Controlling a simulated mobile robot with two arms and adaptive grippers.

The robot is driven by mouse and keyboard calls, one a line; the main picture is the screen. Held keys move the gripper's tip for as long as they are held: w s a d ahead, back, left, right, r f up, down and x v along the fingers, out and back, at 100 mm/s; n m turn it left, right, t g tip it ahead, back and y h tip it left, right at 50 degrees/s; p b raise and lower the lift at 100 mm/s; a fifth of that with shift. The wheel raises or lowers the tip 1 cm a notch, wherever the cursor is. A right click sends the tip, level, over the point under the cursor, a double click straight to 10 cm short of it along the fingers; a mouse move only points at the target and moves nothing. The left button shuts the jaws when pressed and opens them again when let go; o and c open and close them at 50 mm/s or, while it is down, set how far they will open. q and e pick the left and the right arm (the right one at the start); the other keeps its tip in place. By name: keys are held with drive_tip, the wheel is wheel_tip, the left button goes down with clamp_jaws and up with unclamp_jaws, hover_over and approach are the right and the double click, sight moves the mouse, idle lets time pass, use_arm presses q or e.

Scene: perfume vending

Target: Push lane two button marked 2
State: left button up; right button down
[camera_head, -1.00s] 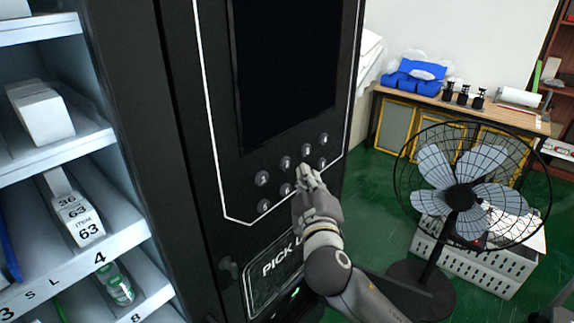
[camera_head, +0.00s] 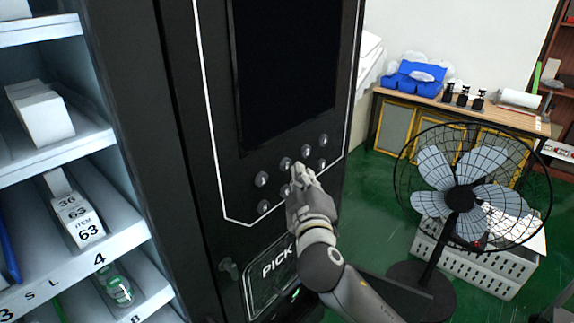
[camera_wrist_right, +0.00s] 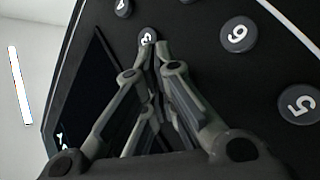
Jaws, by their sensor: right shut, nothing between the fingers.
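The button panel is on the front of the black vending machine, below its dark screen. The lane two button (camera_head: 286,163) is the second from the left in the upper row. In the wrist view a round button (camera_wrist_right: 147,34) shows right at my fingertips; by its place in the grid it is button 2, though its digit is hard to read. My right gripper (camera_head: 299,172) is shut and empty, its tips just beside that button in the head view. In the wrist view the right gripper (camera_wrist_right: 158,50) overlaps the button's lower edge. Contact cannot be told. My left gripper is out of view.
Shelves of boxes (camera_head: 75,215) stand at the left. A standing fan (camera_head: 465,195) and a wooden bench (camera_head: 455,108) are at the right, with green floor between.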

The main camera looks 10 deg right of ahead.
idle(0.7)
drive_tip(key=shift+w+a, duration=0.3)
drive_tip(key=shift+w, duration=0.05)
drive_tip(key=shift+w+a, duration=0.2)
drive_tip(key=shift+w, duration=0.1)
idle(0.6)
drive_tip(key=shift+s+d, duration=0.1)
drive_tip(key=shift+s, duration=0.05)
idle(0.3)
drive_tip(key=shift+s+d, duration=0.4)
drive_tip(key=shift+s, duration=0.15)
drive_tip(key=s+d, duration=0.1)
drive_tip(key=s, duration=0.1)
drive_tip(key=s+d+p, duration=0.1)
drive_tip(key=s+d, duration=0.1)
idle(0.4)
